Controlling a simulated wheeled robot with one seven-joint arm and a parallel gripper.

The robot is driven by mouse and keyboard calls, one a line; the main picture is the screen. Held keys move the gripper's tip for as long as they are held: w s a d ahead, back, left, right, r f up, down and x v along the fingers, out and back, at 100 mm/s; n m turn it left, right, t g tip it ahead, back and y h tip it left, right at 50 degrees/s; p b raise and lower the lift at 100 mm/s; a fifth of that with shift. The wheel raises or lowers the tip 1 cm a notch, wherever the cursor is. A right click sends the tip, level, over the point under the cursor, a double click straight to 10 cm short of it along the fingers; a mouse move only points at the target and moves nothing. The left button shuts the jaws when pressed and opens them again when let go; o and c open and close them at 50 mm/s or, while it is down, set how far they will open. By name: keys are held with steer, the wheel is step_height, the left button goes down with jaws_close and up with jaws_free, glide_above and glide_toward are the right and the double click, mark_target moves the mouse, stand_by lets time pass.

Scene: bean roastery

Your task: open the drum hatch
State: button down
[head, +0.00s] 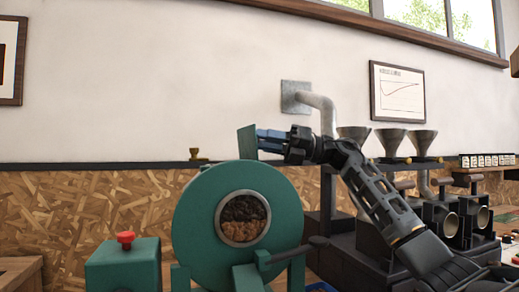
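The green roasting drum (185,222) stands at the centre of the head view, with a round window (243,218) showing dark and lighter brown beans. A flat green plate, which looks like the drum hatch (246,143), stands nearly upright above the top of the drum, leaning a little. My gripper (268,141), with blue fingers, reaches in from the right and lies right against the plate's right side. I cannot tell whether the fingers touch it or hold it, nor how far apart they are. The opening under the hatch is hidden from this angle.
A green box with a red button (125,238) stands left of the drum. A dark handle (298,248) sticks out at the drum's lower right. A grey pipe (320,108) and metal funnels (391,142) stand behind my arm. The wall above the hatch is clear.

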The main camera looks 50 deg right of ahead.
steer(key=shift+s+d+f+m+t+y+b, duration=0.2)
steer(key=shift+d+f+m+t+y+b, duration=0.2)
steer(key=shift+t+b, duration=0.3)
steer(key=shift+s+d+f+m+t+y+b, duration=0.2)
steer(key=shift+d+f+m+t+y+b, duration=0.15)
steer(key=shift+t+b, duration=0.3)
steer(key=shift+a, duration=0.1)
steer(key=c, duration=0.9)
jaws_free()
steer(key=s+d+r+p, duration=0.5)
steer(key=s+r, duration=0.4)
steer(key=r, duration=0.2)
steer(key=shift+s+d, duration=0.25)
steer(key=shift+d, duration=0.65)
